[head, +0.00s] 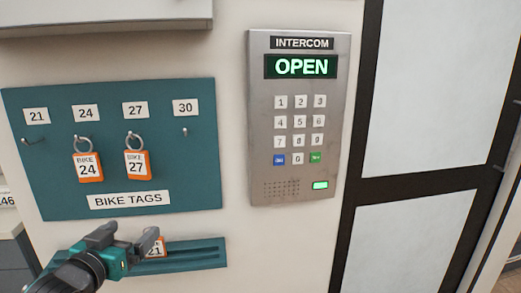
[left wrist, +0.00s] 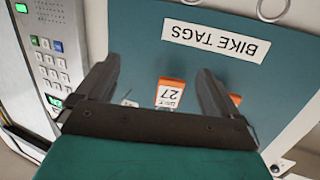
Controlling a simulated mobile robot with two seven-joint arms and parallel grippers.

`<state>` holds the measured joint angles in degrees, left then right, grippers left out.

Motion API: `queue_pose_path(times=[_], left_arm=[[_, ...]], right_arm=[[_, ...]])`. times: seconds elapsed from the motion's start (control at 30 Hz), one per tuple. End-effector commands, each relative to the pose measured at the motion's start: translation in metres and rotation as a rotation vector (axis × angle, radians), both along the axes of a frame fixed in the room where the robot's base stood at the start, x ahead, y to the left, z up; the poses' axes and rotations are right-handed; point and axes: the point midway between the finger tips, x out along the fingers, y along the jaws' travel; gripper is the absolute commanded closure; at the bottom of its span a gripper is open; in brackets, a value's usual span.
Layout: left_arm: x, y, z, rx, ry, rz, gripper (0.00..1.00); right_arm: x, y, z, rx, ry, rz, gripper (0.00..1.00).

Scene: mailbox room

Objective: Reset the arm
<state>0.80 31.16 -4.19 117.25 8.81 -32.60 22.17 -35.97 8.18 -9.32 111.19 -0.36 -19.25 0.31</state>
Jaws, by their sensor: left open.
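My left gripper (head: 128,236) is at the lower left of the head view, just below the teal bike tags board (head: 60,190). Its jaws are open. An orange tag marked 21 (head: 154,250) is partly hidden behind a finger, at a teal ledge (head: 195,258). In the left wrist view the two fingers (left wrist: 157,78) stand apart, and an orange tag (left wrist: 168,92) shows between them in the picture. I cannot tell whether a finger touches a tag. My right gripper is not in view.
Orange tags 24 (head: 88,167) and 27 (head: 137,165) hang by rings on the board. The intercom (head: 298,185) to the right reads OPEN. A dark-framed door (head: 345,240) stands right of it. A metal box (head: 110,18) is above the board.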

Motion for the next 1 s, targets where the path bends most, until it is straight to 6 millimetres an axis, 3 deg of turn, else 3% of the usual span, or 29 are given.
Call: queue_pose_path(times=[0.03,0.2,0.3,0.4,0.5,0.6,1.0], left_arm=[[-0.015,-0.012,-0.042,-0.003,0.064,-0.012,0.05],[-0.079,-0.049,-0.15,0.026,0.228,-0.051,0.05],[-0.124,-0.071,-0.199,0.04,0.313,-0.072,0.05],[-0.165,-0.089,-0.234,0.053,0.383,-0.09,0.05],[-0.194,-0.102,-0.255,0.062,0.428,-0.102,0.05],[-0.21,-0.109,-0.265,0.068,0.452,-0.109,0.05],[-0.215,-0.111,-0.267,0.071,0.458,-0.112,0.05]], right_arm=[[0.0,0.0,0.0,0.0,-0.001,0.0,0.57],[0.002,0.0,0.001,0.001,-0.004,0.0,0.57],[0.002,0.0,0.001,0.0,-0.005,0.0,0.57],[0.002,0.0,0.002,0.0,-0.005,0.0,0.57],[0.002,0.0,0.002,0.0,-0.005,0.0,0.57],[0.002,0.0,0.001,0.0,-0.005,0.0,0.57],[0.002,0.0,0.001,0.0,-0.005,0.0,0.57]])
